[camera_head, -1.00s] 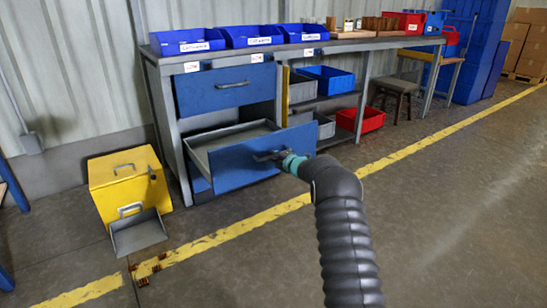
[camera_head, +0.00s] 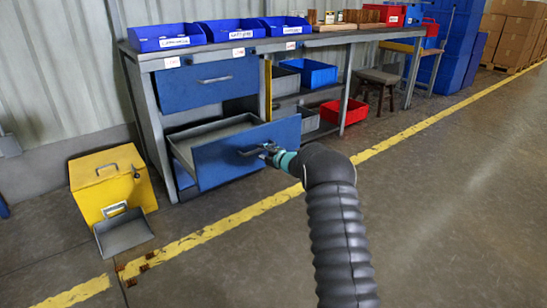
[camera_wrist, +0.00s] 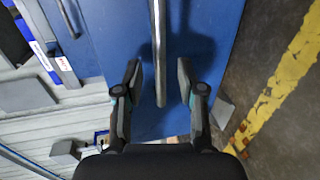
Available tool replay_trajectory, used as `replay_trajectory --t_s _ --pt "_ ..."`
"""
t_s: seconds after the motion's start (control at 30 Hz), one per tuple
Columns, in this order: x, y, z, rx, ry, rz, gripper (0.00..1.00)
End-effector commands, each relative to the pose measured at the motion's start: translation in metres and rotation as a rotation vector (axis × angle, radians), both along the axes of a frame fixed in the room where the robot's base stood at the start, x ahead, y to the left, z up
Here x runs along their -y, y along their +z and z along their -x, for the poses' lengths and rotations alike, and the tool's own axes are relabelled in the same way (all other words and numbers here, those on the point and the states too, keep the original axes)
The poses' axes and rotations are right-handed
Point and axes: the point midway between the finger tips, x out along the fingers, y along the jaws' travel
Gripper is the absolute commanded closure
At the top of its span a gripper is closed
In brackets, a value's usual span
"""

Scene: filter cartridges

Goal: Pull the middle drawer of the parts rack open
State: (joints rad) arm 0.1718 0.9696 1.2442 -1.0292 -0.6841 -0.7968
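The parts rack (camera_head: 150,110) is a grey bench frame with blue drawers. The top drawer (camera_head: 210,86) is shut. The middle drawer (camera_head: 235,165) stands well out of the frame, its grey inside visible and seemingly empty. A strip of a lower blue drawer (camera_head: 183,177) shows behind it. My gripper (camera_head: 268,152) is at the middle drawer's handle (camera_head: 250,152). In the wrist view, the handle (camera_wrist: 158,40) runs between the two fingers of my gripper (camera_wrist: 160,85). The fingers are apart, with a gap on each side of the handle.
A yellow box (camera_head: 105,180) with a grey scoop (camera_head: 123,233) stands on the floor at left. Blue bins (camera_head: 165,37) line the bench top. A red bin (camera_head: 345,112) and a stool (camera_head: 380,80) are to the right.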

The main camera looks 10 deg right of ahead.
Motion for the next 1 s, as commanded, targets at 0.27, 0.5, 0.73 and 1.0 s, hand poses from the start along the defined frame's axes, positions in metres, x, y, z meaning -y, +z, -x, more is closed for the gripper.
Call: replay_trajectory --t_s 0.27,0.5,0.73,1.0 --pt "0.021 0.011 0.045 -0.001 -0.002 -0.001 0.61" --pt "0.032 0.016 0.071 0.0 -0.001 -0.002 0.61" --pt "0.034 0.018 0.078 0.001 -0.001 0.0 0.61" --pt "0.034 0.018 0.077 -0.004 -0.003 -0.011 0.61"
